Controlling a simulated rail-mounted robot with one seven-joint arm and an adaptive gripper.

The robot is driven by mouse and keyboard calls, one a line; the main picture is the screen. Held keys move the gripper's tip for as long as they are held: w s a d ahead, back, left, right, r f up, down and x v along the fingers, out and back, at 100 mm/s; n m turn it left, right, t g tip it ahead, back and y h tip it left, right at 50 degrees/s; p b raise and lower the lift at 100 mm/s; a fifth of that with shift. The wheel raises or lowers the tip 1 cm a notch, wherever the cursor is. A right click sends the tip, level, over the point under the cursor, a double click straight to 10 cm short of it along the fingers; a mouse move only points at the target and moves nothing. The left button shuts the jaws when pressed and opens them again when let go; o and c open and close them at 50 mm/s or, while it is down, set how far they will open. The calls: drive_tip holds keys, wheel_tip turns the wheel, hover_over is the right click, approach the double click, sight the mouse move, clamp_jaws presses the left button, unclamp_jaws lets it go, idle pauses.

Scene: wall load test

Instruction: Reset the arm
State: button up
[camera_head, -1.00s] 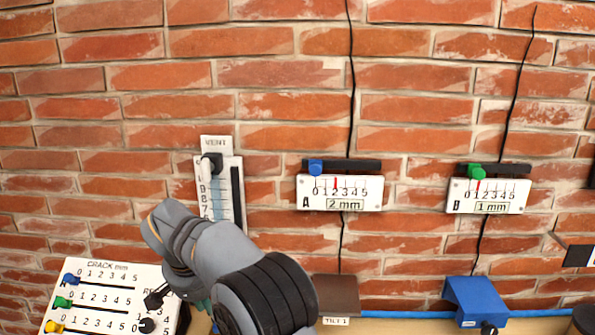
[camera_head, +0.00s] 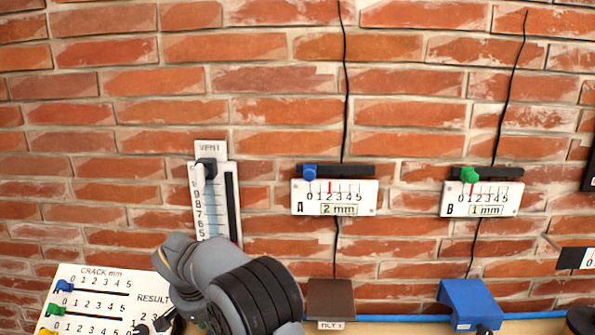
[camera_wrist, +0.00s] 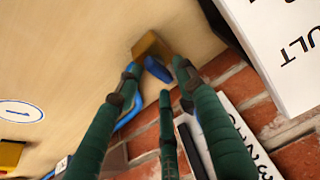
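My arm (camera_head: 225,285) reaches in from the bottom of the head view, left of centre. My gripper is mostly hidden behind it there, beside the crack board. In the wrist view my gripper (camera_wrist: 158,85) shows green, dark-tipped fingers spread apart with nothing held between them. Beyond the fingertips are a brown block (camera_wrist: 151,46) and a blue piece (camera_wrist: 158,69) on the pale wooden surface (camera_wrist: 65,50); they look apart from the fingers.
The crack board (camera_head: 75,283) with coloured sliders stands at the lower left. The vent gauge (camera_head: 212,205), gauge A (camera_head: 300,200) and gauge B (camera_head: 450,203) hang on the brick wall. A brown tilt box (camera_head: 331,298) and a blue box (camera_head: 468,300) sit low at the right.

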drive_tip(key=v, duration=1.2)
drive_tip(key=x, duration=1.2)
drive_tip(key=shift+d+r+p, duration=0.1)
drive_tip(key=shift+p, duration=0.2)
drive_tip(key=shift+w+n+y+p, duration=0.1)
drive_tip(key=shift+n+y+p, duration=0.3)
drive_tip(key=shift+n, duration=0.3)
drive_tip(key=n+p, duration=0.2)
drive_tip(key=shift+d+r+n+y, duration=0.1)
drive_tip(key=shift+r+n+y, duration=0.1)
drive_tip(key=shift+n+y, duration=0.15)
drive_tip(key=n+p, duration=0.1)
drive_tip(key=n+y+p, duration=0.1)
drive_tip(key=shift+w+f+n+g, duration=0.1)
drive_tip(key=shift+f+n+g, duration=0.1)
drive_tip(key=shift+n+g, duration=0.15)
drive_tip(key=shift+w+a+f+n+g+y+p, duration=0.15)
drive_tip(key=shift+n+g+y+p, duration=0.3)
drive_tip(key=shift+n+p, duration=0.75)
drive_tip(key=shift+s+a+r+n+g+y+p, duration=0.1)
drive_tip(key=shift+n+g+y+p, duration=0.4)
drive_tip(key=shift+n, duration=1.3)
